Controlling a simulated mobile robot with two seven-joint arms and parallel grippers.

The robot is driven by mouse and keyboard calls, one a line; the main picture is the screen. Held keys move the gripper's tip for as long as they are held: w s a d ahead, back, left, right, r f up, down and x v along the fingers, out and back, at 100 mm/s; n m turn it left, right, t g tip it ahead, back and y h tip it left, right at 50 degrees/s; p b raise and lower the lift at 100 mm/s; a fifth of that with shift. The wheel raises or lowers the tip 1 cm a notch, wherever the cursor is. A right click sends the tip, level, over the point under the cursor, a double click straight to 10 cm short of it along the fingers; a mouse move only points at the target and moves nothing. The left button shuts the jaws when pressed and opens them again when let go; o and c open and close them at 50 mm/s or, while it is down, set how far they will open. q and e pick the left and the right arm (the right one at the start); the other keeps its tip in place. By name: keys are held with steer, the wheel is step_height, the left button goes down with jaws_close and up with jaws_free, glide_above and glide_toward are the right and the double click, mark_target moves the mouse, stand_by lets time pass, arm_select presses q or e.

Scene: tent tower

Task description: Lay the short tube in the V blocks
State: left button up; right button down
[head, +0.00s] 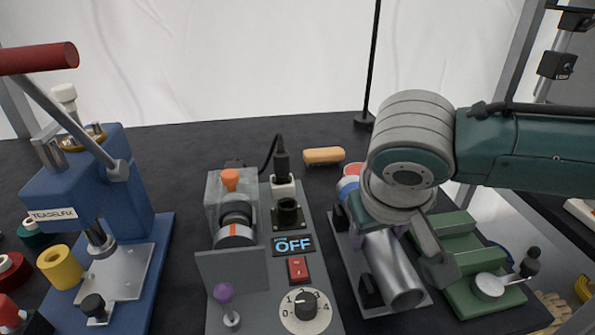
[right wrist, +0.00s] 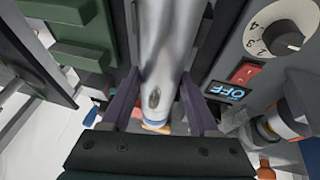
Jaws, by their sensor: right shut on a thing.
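A shiny metal tube (head: 397,272) lies lengthwise above a pale grey plate (head: 418,306) right of the control box. My right gripper (head: 384,230) reaches down over its far part and is shut on it. In the right wrist view the tube (right wrist: 160,45) runs between the two purple fingers (right wrist: 158,105), with a dark oval mark on its side. Black blocks (head: 370,290) show at the plate's left edge; they may be the V blocks. The tube covers their middle, so I cannot tell whether it rests in them. My left gripper is not in view.
A green stepped block (head: 450,240) with a round clamp (head: 489,286) stands close right of the tube. The grey control box (head: 272,300), its display reading OFF, stands left. A blue press (head: 95,195) is at far left. An orange-tan block (head: 324,155) lies behind.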

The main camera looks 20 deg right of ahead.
steer(key=shift+f, duration=0.3)
stand_by(0.6)
steer(key=shift+c, duration=0.3)
jaws_free()
steer(key=p+v, duration=0.2)
steer(key=v, duration=0.7)
steer(key=shift+s+a+r, duration=0.1)
steer(key=shift+s+r, duration=0.1)
steer(key=shift+r, duration=0.2)
steer(key=shift+a, duration=0.1)
